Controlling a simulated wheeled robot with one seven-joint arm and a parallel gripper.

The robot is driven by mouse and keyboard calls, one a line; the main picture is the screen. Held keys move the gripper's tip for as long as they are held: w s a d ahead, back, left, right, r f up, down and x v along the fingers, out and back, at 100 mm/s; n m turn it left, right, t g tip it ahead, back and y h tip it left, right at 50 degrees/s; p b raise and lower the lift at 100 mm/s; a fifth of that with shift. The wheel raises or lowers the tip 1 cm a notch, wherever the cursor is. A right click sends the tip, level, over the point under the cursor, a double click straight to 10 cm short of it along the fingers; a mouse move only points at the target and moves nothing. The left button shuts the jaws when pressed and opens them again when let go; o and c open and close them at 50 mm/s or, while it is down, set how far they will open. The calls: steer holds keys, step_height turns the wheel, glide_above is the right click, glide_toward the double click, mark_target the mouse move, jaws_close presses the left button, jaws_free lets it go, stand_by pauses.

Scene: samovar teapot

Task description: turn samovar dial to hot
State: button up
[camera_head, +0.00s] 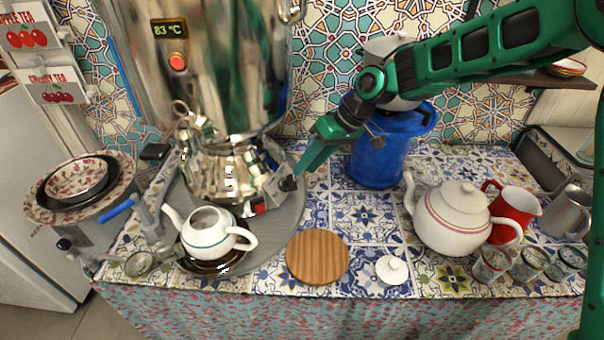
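The shiny samovar (215,60) stands at the back left on a round grey base. Its display (169,29) reads 83 °C, above a round red light (177,62). A small dark dial (288,184) sits on a pale panel low on the samovar's right side, with a red mark near its lower left end. My green gripper (299,171) reaches down from the upper right, and its tip is close to the dial. I cannot tell whether it touches the dial. The finger gap is not clear from this side. The dial's exact setting is too small to read.
A white teapot (207,232) with its lid off stands below the samovar spout. A wooden round board (317,257) and a small white lid (392,270) lie in front. A blue pot (379,150) stands behind my gripper. A larger teapot (457,218) and cups are at right.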

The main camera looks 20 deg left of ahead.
steer(key=shift+v, duration=2.5)
steer(key=shift+w, duration=0.1)
steer(key=s+d+r+m+t+h, duration=0.1)
steer(key=s+d+m, duration=0.1)
steer(key=d, duration=0.9)
steer(key=s+d+r+m+t+h, duration=0.2)
steer(key=d+m, duration=0.1)
steer(key=d, duration=0.8)
steer(key=s+d+r+m+t+h, duration=0.1)
steer(key=s+d+m+t, duration=0.1)
steer(key=d, duration=0.9)
steer(key=shift+s+d+r+m+h, duration=0.2)
steer(key=shift+s+d+m+h, duration=0.1)
steer(key=shift+m, duration=0.2)
steer(key=s+d+f+m+g, duration=0.1)
steer(key=s+d+m, duration=0.3)
steer(key=s+d, duration=0.6)
steer(key=s+d+f+m+g+h, duration=0.1)
steer(key=s+d+m+g, duration=0.2)
steer(key=s+d, duration=0.7)
steer(key=s+m, duration=0.2)
steer(key=s, duration=0.1)
steer(key=shift+f, duration=0.3)
steer(key=shift+a, duration=0.1)
